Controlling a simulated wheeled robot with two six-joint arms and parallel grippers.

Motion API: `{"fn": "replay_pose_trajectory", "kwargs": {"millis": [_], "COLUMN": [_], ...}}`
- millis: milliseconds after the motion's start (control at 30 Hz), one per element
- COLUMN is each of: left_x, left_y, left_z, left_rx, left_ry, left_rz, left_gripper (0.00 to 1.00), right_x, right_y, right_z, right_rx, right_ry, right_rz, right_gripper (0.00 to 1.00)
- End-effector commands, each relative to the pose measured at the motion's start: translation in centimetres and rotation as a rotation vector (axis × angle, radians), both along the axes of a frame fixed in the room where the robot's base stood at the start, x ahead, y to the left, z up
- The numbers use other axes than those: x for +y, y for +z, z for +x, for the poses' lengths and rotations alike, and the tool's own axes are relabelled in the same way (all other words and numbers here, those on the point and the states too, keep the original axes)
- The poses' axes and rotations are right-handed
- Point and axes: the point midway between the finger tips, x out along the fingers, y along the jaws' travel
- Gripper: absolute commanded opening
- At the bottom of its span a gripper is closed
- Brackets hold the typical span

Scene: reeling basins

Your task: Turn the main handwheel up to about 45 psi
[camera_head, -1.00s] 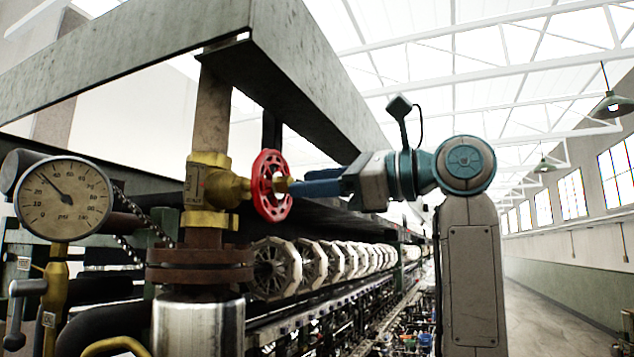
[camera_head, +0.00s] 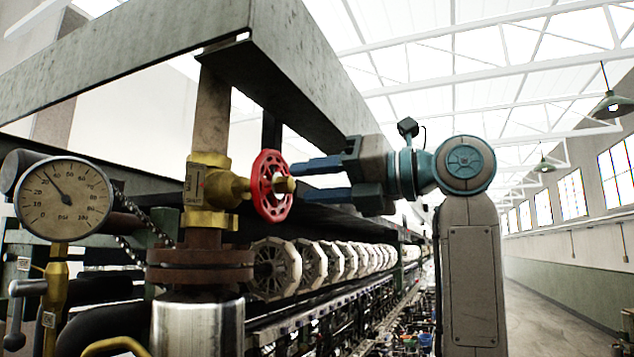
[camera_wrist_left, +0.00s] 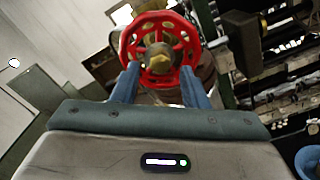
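The red main handwheel (camera_head: 270,205) stands upright on the brass valve (camera_head: 207,186) in the head view. Its spokes and brass hub show in the wrist view (camera_wrist_left: 160,30). My left gripper (camera_head: 297,181) faces the hub from the right, its blue fingers spread and empty. In the wrist view the fingers (camera_wrist_left: 160,71) point at the lower part of the wheel, one on each side of the hub; whether they touch it I cannot tell. My right gripper is not seen.
A grey steel beam frame (camera_head: 310,85) runs above the valve. A row of pale reels (camera_head: 275,270) lies below and behind the wheel. A lever-handled brass valve (camera_head: 55,290) stands under the gauge. An open aisle (camera_head: 555,300) runs at the right.

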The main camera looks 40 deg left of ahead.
Motion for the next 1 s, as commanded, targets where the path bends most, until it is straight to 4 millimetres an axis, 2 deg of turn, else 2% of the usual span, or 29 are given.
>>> {"fn": "replay_pose_trajectory", "kwargs": {"millis": [133, 300, 467, 733, 967, 1000], "left_x": [0.0, 0.0, 0.5, 2.7, 2.9, 2.9], "left_y": [0.0, 0.0, 0.0, 0.0, 0.0, 0.0], "left_z": [0.0, 0.0, -0.2, -0.9, -0.9, -0.9], "left_rx": [0.136, 0.213, 0.214, 0.212, 0.213, 0.213], "left_ry": [0.0, 0.0, 0.002, 0.001, 0.0, 0.0], "left_rz": [-0.043, -0.067, -0.069, -0.068, -0.067, -0.067], "left_gripper": [0.4, 0.4, 0.4, 0.4, 0.4, 0.36], "right_x": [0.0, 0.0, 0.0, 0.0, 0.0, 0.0], "right_y": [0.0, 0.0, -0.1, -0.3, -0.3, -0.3], "right_z": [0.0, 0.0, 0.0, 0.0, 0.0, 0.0], "right_rx": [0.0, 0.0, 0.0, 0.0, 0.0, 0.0], "right_ry": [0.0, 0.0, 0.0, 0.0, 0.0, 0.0], "right_rz": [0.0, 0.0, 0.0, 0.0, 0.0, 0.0], "right_gripper": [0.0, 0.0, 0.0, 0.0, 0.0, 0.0]}}
